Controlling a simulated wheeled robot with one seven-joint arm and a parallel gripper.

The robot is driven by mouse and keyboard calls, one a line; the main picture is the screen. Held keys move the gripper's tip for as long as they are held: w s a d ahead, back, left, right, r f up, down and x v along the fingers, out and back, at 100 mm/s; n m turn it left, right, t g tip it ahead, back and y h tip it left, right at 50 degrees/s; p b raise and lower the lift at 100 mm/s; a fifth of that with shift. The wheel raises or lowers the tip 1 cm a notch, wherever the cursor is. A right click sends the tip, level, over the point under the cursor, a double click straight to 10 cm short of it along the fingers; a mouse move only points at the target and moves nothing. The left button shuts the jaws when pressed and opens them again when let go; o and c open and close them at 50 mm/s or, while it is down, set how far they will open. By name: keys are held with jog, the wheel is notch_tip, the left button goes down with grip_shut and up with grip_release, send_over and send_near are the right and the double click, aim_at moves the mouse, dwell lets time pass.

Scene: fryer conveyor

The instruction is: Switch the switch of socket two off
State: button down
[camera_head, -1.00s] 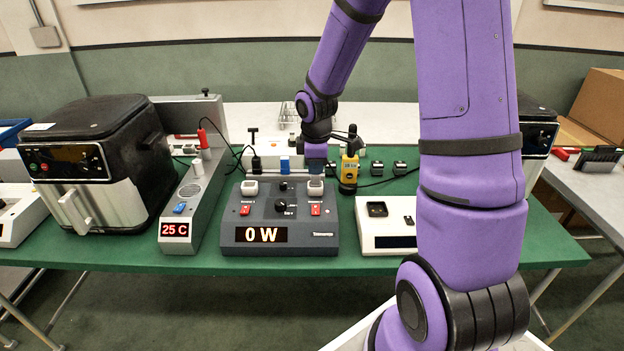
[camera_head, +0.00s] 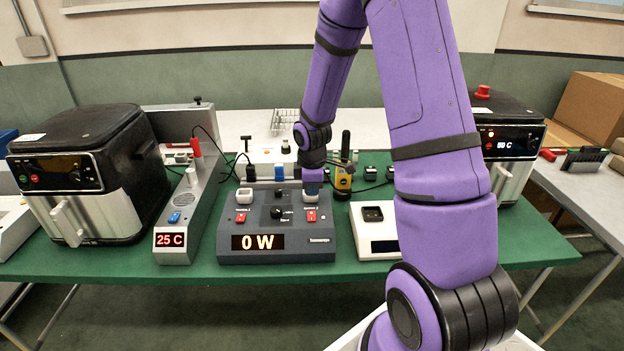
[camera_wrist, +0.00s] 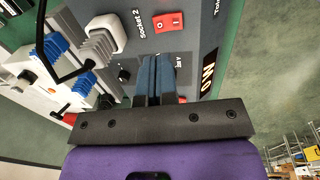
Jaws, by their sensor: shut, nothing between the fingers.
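A dark grey meter box (camera_head: 228,252) with a "0 W" display sits on the green table. The red rocker switch of socket two (camera_head: 310,216) is on its right side; in the wrist view the red switch (camera_wrist: 168,22) is marked 0 and I, beside the "Socket 2" label. Which side is pressed is unclear. In the head view my gripper (camera_head: 312,187) is behind the switch, by the plug.
Another red switch (camera_head: 241,217) and white plug (camera_head: 245,195) are on the box's left. A heater unit (camera_head: 190,220) reading 25 C stands left, a white device (camera_head: 375,233) right. Air fryers (camera_head: 80,170) (camera_head: 505,125) stand at both sides.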

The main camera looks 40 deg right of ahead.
aim_at(312, 213)
jog(key=f, duration=0.7)
jog(key=shift+w+d+f, duration=0.3)
jog(key=shift+w+f, duration=0.05)
jog(key=shift+f, duration=0.05)
